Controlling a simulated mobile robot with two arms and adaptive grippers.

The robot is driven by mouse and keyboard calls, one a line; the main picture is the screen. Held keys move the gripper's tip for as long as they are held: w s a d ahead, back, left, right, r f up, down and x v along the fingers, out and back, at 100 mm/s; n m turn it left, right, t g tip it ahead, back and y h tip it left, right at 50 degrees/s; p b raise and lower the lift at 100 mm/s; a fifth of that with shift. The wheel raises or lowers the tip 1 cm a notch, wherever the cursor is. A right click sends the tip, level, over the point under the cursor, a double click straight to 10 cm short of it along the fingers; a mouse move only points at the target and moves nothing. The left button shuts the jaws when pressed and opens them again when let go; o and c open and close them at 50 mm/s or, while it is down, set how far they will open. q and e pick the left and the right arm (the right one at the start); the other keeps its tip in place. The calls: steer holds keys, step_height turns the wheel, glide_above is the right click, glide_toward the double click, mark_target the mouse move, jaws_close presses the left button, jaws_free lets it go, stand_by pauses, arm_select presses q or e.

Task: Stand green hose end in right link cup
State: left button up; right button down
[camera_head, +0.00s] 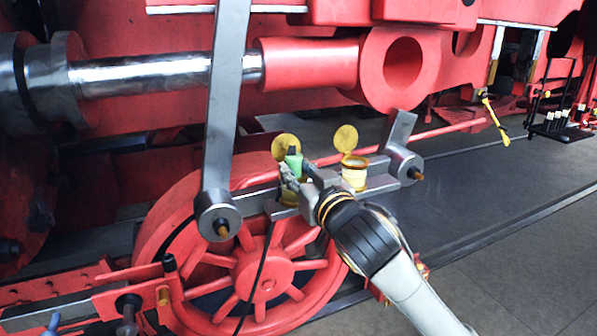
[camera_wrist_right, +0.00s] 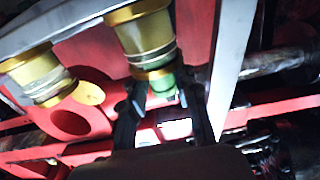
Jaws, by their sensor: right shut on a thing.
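My right gripper (camera_head: 297,176) is shut on the green hose end (camera_head: 294,160), which stands upright at the left of two link cups in the head view. In the right wrist view the green hose end (camera_wrist_right: 165,82) lies between the dark fingers (camera_wrist_right: 163,100), at the brass rim of that cup (camera_wrist_right: 143,38). I cannot tell how deep it sits. The right link cup (camera_head: 354,175), pale with a brass rim, stands to the right, empty-looking, its round yellow lid (camera_head: 346,138) raised. The left cup's lid (camera_head: 284,146) is also raised.
A steel rod (camera_head: 222,110) slants down left of the cups. A grey lever with a round boss (camera_head: 404,164) stands right of them. A red spoked wheel (camera_head: 268,275) lies below. A thin dark line (camera_head: 257,275) hangs in front of it.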

step_height(320, 180, up, 8)
steer(key=p, duration=0.7)
steer(key=shift+p, duration=0.3)
stand_by(0.5)
